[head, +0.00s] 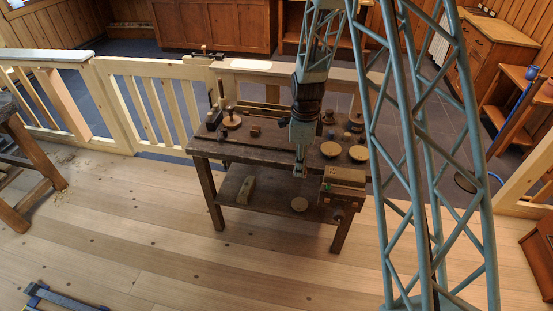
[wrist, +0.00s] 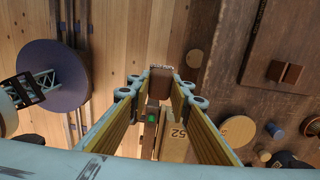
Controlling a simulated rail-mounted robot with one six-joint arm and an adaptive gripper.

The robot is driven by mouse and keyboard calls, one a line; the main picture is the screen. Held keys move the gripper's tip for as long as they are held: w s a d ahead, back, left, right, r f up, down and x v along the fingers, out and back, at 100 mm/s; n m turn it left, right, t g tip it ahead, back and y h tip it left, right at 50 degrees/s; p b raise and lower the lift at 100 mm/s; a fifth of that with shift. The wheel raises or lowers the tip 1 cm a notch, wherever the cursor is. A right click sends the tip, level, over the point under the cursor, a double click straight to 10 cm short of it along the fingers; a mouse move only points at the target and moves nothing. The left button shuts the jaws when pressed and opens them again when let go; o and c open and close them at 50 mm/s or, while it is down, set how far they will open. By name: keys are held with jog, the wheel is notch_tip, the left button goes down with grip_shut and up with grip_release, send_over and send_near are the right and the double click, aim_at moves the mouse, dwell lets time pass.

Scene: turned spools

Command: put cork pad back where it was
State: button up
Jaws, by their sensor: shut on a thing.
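My gripper (head: 299,174) hangs at the front edge of the dark wooden workbench (head: 225,150), left of a wooden box. In the wrist view my gripper (wrist: 160,90) has its fingers closed on a small brown block-like piece (wrist: 161,79). This piece may be the cork pad, but I cannot tell its material.
The wooden box (head: 344,177) stands at the bench's front right. Spools and small parts crowd the back.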

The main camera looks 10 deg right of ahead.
jog(key=shift+w, duration=0.1)
dwell(0.3)
jog(key=w+a, duration=0.1)
jog(key=w, duration=0.4)
jog(key=w+a+f+b, duration=0.1)
jog(key=w, duration=0.3)
jog(key=w+a, duration=0.2)
jog(key=w, duration=0.3)
jog(key=shift+w+f, duration=0.2)
jog(key=shift+w, duration=0.15)
jog(key=shift+w+a, duration=0.1)
jog(key=shift+w, duration=0.05)
jog(key=shift+w+f, duration=0.1)
jog(key=shift+f, duration=0.15)
jog(key=shift+f+b, duration=0.55)
jog(key=shift+f, duration=1)
jog(key=shift+f, duration=0.15)
jog(key=o, duration=0.8)
